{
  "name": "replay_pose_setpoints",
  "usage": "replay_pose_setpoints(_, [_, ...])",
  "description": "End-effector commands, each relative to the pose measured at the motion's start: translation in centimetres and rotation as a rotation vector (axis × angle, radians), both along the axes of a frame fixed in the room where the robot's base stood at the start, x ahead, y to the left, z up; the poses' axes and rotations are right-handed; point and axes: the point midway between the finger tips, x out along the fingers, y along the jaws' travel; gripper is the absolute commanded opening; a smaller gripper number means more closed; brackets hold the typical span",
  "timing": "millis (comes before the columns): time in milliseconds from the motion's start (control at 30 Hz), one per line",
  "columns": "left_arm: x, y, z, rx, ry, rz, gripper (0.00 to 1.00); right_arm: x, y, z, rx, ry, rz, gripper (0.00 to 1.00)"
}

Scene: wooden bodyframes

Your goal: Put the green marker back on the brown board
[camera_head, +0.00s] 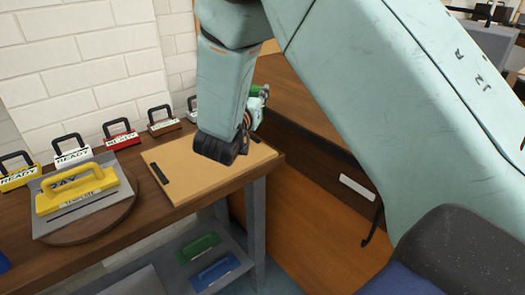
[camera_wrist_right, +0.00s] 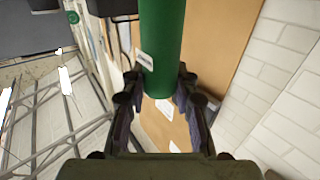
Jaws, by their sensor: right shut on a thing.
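The green marker (camera_wrist_right: 163,45) is a thick green cylinder with a small white label. My right gripper (camera_wrist_right: 159,82) is shut on it near its lower end in the wrist view. In the head view a bit of the green marker (camera_head: 256,90) shows beside my forearm, with my right gripper (camera_head: 250,118) partly hidden behind the wrist. The brown board (camera_head: 190,178) is a flat tan panel with dark strips, lying at the right end of the wooden table. My right wrist is over its far right part and hides some of it. My left gripper is out of view.
A yellow-handled template tool (camera_head: 75,192) rests on a round wooden disc (camera_head: 95,225) left of the board. Several labelled, handled blocks, such as a red one (camera_head: 122,138), line the white brick wall. Green (camera_head: 198,247) and blue (camera_head: 215,270) items sit on the lower shelf.

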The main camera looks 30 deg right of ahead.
Motion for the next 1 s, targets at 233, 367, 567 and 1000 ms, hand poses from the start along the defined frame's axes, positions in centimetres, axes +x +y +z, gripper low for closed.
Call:
replay_pose_setpoints(233, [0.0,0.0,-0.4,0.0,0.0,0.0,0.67,-0.1,0.3,-1.3,0.008,-0.009,-0.001,0.0])
replay_pose_setpoints(367, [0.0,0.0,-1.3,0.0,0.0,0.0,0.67,-0.1,0.5,-3.9,0.009,-0.008,-0.001,0.0])
replay_pose_setpoints(567, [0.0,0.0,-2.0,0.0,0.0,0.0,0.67,0.0,0.5,-6.2,0.01,-0.013,0.0,0.0])
replay_pose_setpoints(1000, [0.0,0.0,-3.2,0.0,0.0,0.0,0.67,0.0,0.2,-10.2,0.009,-0.013,-0.001,0.0])
